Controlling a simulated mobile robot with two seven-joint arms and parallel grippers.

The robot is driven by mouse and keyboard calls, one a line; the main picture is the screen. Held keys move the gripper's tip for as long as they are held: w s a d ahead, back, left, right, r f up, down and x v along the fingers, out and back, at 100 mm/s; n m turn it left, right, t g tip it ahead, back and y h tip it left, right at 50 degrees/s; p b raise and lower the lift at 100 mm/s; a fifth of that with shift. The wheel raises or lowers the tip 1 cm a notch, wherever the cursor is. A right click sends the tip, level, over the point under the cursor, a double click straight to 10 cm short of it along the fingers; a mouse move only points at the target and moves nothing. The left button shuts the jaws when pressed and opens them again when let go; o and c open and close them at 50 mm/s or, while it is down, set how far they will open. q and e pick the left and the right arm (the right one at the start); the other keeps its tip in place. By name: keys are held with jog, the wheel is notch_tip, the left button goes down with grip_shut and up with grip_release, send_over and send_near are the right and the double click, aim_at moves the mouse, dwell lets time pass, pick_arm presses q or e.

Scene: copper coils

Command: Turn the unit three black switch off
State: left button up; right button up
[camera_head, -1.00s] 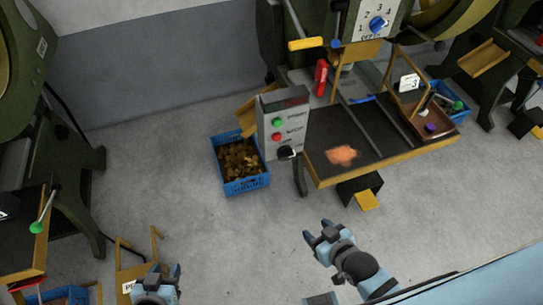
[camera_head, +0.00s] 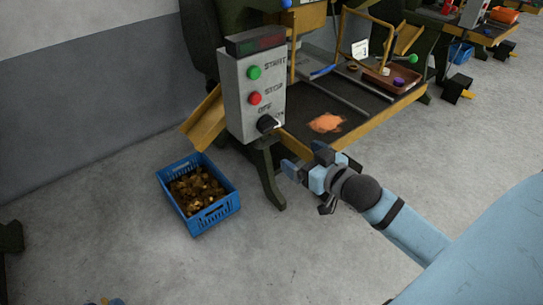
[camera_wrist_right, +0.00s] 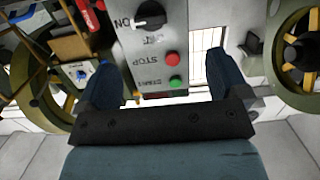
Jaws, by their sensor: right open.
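The black switch (camera_head: 267,123) is a round knob low on the grey control box (camera_head: 238,90), below the green START and red STOP buttons. Its white mark seems to point toward ON, with OFF lettered above it. In the right wrist view the switch (camera_wrist_right: 150,15) is at the top, upside down, beyond the fingers. My right gripper (camera_head: 303,162) is open and empty, below and right of the switch and apart from it. Its two fingers also show in the wrist view (camera_wrist_right: 165,82). Only a small tip of my left gripper (camera_head: 108,301) shows at the bottom left edge.
A blue crate (camera_head: 212,215) of brown metal pieces stands on the floor left of the box. The dark worktable (camera_head: 305,101) with a copper-coloured patch (camera_head: 327,123) lies right of it, with a brown tray (camera_head: 380,82) farther back. The floor in front is free.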

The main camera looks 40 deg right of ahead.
notch_tip(320, 180, down, 2)
jog(key=b, duration=0.3)
jog(key=t+b, duration=0.2)
jog(key=b, duration=0.5)
send_near(272, 127)
jog(key=w, duration=0.4)
jog(key=shift+w+a, duration=0.15)
jog(key=shift+w, duration=0.1)
jog(key=w+b, duration=0.1)
jog(key=w, duration=0.3)
jog(key=shift+w+a+b, duration=0.15)
jog(key=shift+w+b, duration=0.1)
jog(key=shift+b, duration=0.05)
jog(key=shift+w, duration=0.3)
jog(key=shift+w+a, duration=0.1)
jog(key=shift+w, duration=0.15)
pick_arm(q)
notch_tip(272, 127, down, 6)
jog(key=d+m+h, duration=0.1)
jog(key=m, duration=0.1)
jog(key=shift+f+h, duration=0.15)
jog(key=shift+h, duration=0.25)
jog(key=shift+d, duration=0.15)
pick_arm(e)
jog(key=shift+c, duration=0.2)
pick_arm(q)
jog(key=shift+f, duration=0.1)
pick_arm(e)
jog(key=c, duration=0.9)
